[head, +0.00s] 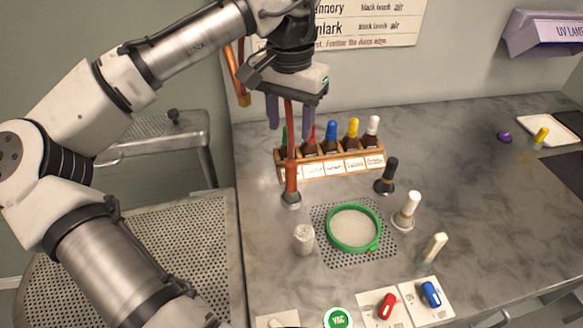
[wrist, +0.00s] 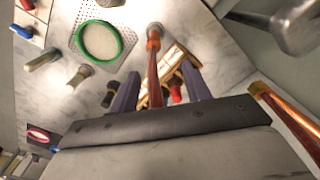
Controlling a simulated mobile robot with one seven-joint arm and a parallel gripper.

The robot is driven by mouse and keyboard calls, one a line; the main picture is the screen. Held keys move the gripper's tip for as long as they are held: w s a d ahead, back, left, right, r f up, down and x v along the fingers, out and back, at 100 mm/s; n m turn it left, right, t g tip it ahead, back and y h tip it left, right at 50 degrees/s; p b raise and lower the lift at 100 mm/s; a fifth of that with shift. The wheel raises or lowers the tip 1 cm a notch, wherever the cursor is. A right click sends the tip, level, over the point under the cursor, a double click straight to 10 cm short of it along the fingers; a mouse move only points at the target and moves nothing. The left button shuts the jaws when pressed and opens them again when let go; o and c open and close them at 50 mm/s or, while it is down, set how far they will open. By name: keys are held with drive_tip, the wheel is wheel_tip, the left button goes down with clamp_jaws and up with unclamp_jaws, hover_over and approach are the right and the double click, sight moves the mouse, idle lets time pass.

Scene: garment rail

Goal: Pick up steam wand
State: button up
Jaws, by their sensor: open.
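A slim copper-red rod with a thicker orange lower part and a grey end, which looks like the steam wand (head: 291,178), stands upright at the left edge of the worktop. In the head view its grey end appears to be at the worktop surface. My gripper (head: 290,124) is over it, pointing down and open, with one purple-grey finger on each side of the rod. In the wrist view the wand (wrist: 153,62) runs between the open fingers of my gripper (wrist: 159,70), with gaps on both sides. Its upper end is hidden by my gripper.
A wooden rack (head: 335,165) of coloured-cap bottles stands just behind and right of the wand. A white cylinder (head: 304,239) and a green hoop (head: 330,236) on a perforated mat are in front. A copper pipe (head: 238,78) is by the wall.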

sight(291, 176)
drive_tip(key=f, duration=0.7)
drive_tip(key=shift+s+f, duration=0.25)
drive_tip(key=f, duration=0.2)
drive_tip(key=s+f+p, duration=0.1)
drive_tip(key=f, duration=0.1)
drive_tip(key=shift+d, duration=0.1)
drive_tip(key=shift+f, duration=0.55)
clamp_jaws()
